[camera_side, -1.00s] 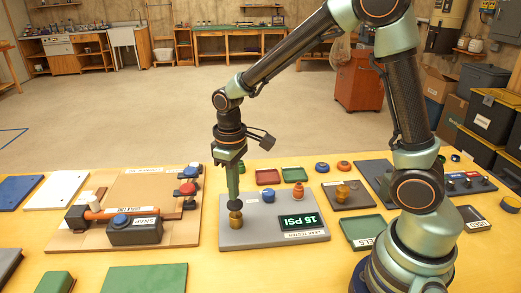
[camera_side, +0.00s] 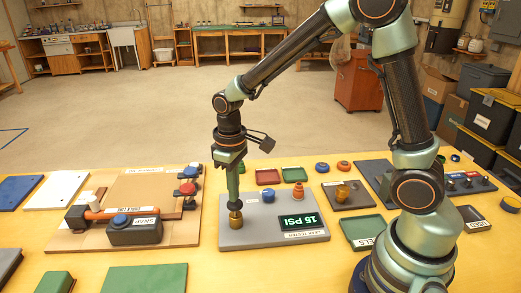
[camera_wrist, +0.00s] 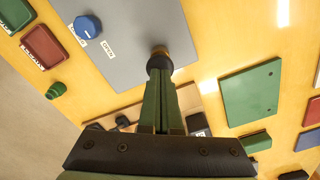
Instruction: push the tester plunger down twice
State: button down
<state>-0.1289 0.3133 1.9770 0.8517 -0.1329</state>
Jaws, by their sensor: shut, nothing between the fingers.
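The grey leak tester (camera_side: 285,238) lies flat on the yellow bench. Its display (camera_side: 297,222) reads 15 PSI in green. A brass cylinder (camera_side: 236,221) stands upright at the plate's left, with a dark plunger top just above it. My gripper (camera_side: 233,203) points straight down, its fingers shut and empty, directly over the brass cylinder and seemingly touching the plunger top. In the wrist view the shut fingertips (camera_wrist: 158,76) meet the dark round top (camera_wrist: 159,63), with brass (camera_wrist: 160,50) showing beyond. A blue knob (camera_side: 268,196) sits on the plate, clear of my gripper.
A wooden board with a black box and blue button (camera_side: 121,220) lies to the left. Red and green trays (camera_side: 268,177) lie behind the tester, a green tray (camera_side: 361,231) to its right. A brown plate with a brass fitting (camera_side: 349,195) is beyond.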

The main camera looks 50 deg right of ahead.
jog(key=shift+f, duration=1.55)
jog(key=shift+r, duration=3.35)
jog(key=shift+r, duration=0.1)
jog(key=s+d+r+m+t, duration=0.3)
jog(key=s+d+r+t, duration=0.2)
jog(key=s+r, duration=0.4)
jog(key=shift+s+r+t, duration=0.3)
jog(key=shift+s+r, duration=0.05)
jog(key=shift+r, duration=0.4)
